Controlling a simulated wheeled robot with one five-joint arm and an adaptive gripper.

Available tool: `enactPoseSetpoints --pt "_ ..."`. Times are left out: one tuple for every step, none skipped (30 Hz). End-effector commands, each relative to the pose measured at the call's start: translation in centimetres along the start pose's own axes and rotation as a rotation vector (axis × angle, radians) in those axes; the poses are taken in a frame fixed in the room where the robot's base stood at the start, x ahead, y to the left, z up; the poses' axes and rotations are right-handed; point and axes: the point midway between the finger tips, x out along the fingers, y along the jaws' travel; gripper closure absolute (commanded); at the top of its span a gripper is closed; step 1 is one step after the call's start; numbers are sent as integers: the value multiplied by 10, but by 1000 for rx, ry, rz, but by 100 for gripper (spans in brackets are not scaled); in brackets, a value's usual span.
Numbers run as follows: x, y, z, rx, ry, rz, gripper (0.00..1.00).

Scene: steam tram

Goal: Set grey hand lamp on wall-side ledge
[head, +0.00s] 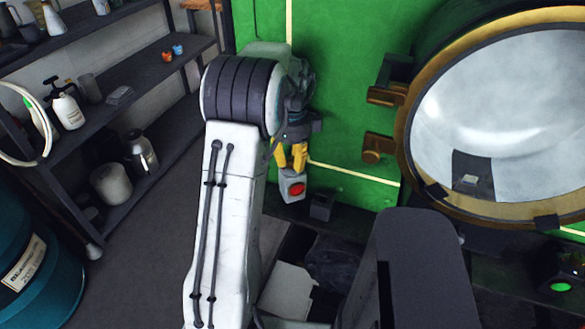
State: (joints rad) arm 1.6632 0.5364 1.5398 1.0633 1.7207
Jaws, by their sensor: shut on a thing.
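The grey hand lamp (291,199), a small boxy body with a round red lens, hangs just below my gripper (291,168). The yellow fingers of my gripper are shut on its top. The lamp is in front of the lower edge of the green panel. A dark ledge (352,222) runs along the foot of that panel, to the right of the lamp. I cannot tell whether the lamp touches anything beneath it, nor whether this is the ledge named wall-side. My arm hides part of the area to the left.
A small dark box (320,207) stands just right of the lamp. A large brass-rimmed round door (408,150) and brass fittings (377,149) stick out on the right. Shelves (120,105) with bottles and cans stand at left, beside a blue drum (40,265).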

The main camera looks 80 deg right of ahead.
Motion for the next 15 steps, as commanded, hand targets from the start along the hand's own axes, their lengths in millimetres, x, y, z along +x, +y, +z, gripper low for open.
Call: enactPoseSetpoints --pt "1 0 0 0 0 -1 100" --pt "2 0 0 0 0 0 100" --pt "6 0 0 0 0 1 100" --pt "9 1 0 0 0 1 100" --pt "13 1 0 0 0 2 100" --pt "18 1 0 0 0 2 100" --pt "21 1 0 0 0 2 100" --pt "25 1 0 0 0 3 100" --pt "29 1 0 0 0 1 100" --pt "32 1 0 0 0 1 100" --pt "32 -1 0 0 0 1 100" --pt "34 -2 0 0 0 0 100" --pt "35 -3 0 0 0 -1 100" --pt "36 -3 0 0 0 -1 100" --pt "37 -4 0 0 0 -1 100"
